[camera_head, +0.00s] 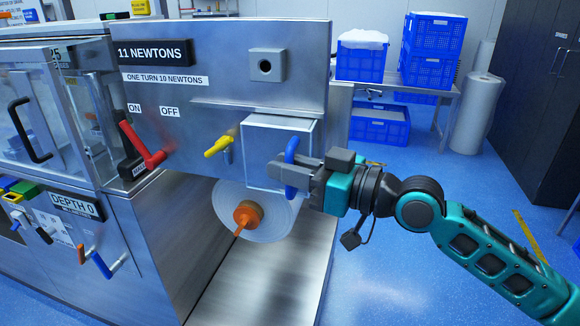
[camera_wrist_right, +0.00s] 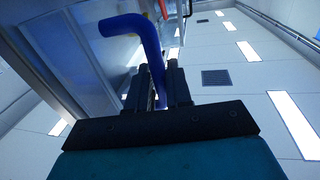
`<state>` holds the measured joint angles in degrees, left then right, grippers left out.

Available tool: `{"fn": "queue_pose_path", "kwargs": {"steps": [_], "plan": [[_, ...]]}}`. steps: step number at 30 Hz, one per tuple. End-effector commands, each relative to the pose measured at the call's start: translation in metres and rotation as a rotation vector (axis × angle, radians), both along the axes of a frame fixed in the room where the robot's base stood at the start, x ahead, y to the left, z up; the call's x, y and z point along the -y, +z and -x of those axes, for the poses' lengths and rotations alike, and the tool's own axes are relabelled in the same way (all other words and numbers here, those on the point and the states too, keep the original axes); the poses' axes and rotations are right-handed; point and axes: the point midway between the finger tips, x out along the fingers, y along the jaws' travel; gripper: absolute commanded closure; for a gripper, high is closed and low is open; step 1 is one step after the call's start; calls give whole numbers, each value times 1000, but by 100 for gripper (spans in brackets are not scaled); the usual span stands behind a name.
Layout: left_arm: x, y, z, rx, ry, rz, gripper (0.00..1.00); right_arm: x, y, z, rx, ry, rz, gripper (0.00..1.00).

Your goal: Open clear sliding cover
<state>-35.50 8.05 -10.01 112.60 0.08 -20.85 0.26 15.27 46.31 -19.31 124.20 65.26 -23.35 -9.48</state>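The clear cover (camera_head: 262,150) is a see-through box on the front of the steel machine, below the square black-holed block. Its blue handle (camera_head: 291,152) stands upright on its right side. My right gripper (camera_head: 290,176) reaches in from the right and is at the lower part of this handle. In the right wrist view, the bent blue handle (camera_wrist_right: 150,45) runs down between the two dark fingers (camera_wrist_right: 158,92), which look closed around it. The cover sits in front of the upper part of a pale reel. My left gripper is not in view.
A red lever (camera_head: 148,150) and a yellow lever (camera_head: 221,144) stick out left of the cover. An orange-hubbed reel (camera_head: 247,213) hangs below it. Blue crates (camera_head: 360,62) on a table (camera_head: 440,90) stand behind. The floor at right is open.

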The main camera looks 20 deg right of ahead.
Motion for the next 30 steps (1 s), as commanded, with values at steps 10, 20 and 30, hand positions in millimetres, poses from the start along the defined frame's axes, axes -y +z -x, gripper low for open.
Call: {"fn": "queue_pose_path", "kwargs": {"steps": [10,20,30], "plan": [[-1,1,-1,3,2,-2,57,0,0,0,1,0,-1,65],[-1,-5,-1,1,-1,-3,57,16,-3,15,0,-2,4,65],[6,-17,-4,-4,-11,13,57,46,-6,44,-3,-4,6,65]]}}
